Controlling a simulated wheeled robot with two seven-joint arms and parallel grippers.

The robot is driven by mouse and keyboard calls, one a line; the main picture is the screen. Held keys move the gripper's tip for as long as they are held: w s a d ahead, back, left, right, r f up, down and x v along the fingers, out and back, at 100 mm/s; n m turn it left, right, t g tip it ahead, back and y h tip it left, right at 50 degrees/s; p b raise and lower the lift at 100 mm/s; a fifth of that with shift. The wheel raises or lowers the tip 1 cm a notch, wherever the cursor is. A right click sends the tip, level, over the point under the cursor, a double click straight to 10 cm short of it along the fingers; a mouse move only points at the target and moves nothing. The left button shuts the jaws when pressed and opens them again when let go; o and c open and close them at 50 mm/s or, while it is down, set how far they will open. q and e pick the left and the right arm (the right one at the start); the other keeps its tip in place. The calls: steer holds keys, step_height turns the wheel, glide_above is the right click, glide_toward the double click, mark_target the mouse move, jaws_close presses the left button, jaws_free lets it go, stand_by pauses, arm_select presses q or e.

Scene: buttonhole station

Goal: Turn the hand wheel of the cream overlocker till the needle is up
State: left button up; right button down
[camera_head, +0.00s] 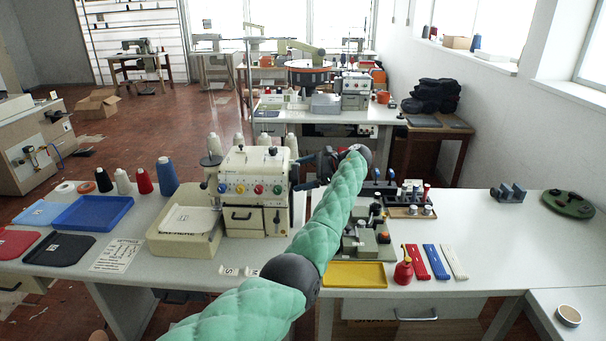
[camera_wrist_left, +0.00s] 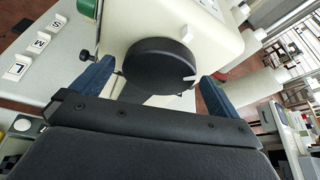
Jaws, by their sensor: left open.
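The cream overlocker (camera_head: 237,169) stands on the table left of centre, its front bearing a row of coloured dials. Its black hand wheel (camera_wrist_left: 155,62) fills the middle of the left wrist view, with a white mark at its lower right rim. My left gripper (camera_head: 303,172) is at the machine's right side. In the left wrist view its blue fingers (camera_wrist_left: 156,72) are open, one on each side of the wheel, with gaps visible between fingers and wheel. The wheel is hard to make out in the head view behind the gripper. The needle's height cannot be made out. My right gripper is not in view.
A cream bin with a paper (camera_head: 188,222) stands left of the machine. Thread cones (camera_head: 167,176) are further left. The table's right part is mostly clear.

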arm_select(q)
steer(key=c, duration=0.9)
steer(key=shift+n, duration=0.3)
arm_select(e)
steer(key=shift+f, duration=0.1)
arm_select(q)
steer(key=shift+s+f+n+t+y+b, duration=0.1)
steer(key=shift+s+n+t+y+b, duration=0.1)
steer(key=shift+n+t+b, duration=0.6)
steer(key=shift+s+f+n+t+y+b, duration=0.15)
steer(key=shift+n+t, duration=0.4)
steer(key=shift+n, duration=0.7)
steer(key=shift+s+f+n+t+y+b, duration=0.1)
steer(key=shift+n+t+y+b, duration=0.15)
steer(key=shift+n+t+b, duration=0.55)
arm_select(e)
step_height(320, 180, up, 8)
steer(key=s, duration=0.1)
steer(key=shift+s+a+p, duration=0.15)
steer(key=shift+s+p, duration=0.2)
arm_select(q)
steer(key=shift+n, duration=0.25)
